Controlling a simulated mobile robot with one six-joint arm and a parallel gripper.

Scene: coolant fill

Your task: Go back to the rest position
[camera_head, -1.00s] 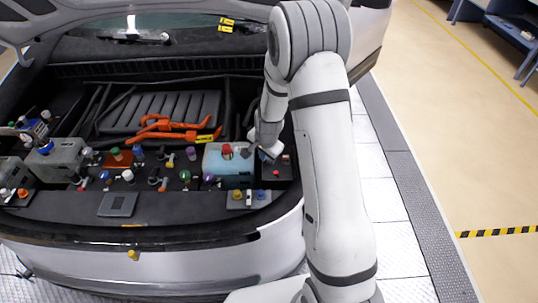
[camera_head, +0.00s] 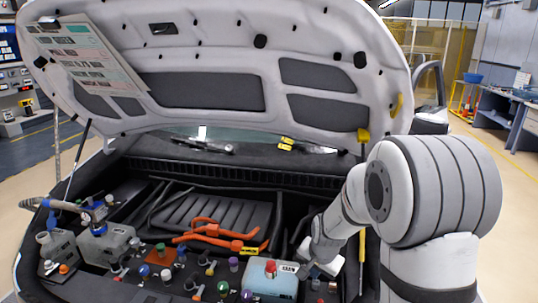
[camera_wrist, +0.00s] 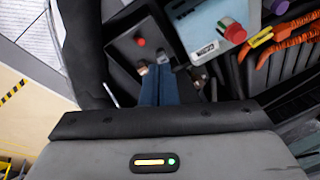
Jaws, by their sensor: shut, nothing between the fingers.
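My gripper shows in the wrist view (camera_wrist: 160,75) with its two blue-grey fingers together and nothing between them. It points down over the engine bay, close to a black box with a red knob (camera_wrist: 141,42). The light blue coolant tank (camera_wrist: 205,12) with a red cap (camera_wrist: 233,30) and a white label lies beside it, apart from the fingers. In the head view my arm reaches in from the right, its wrist just right of the coolant tank (camera_head: 262,285). The fingertips are hidden there.
The raised hood (camera_head: 230,80) spans above the bay, with a yellow strut (camera_head: 362,230) near my arm. Orange cables (camera_head: 215,235) cross the middle. Several coloured caps crowd the front.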

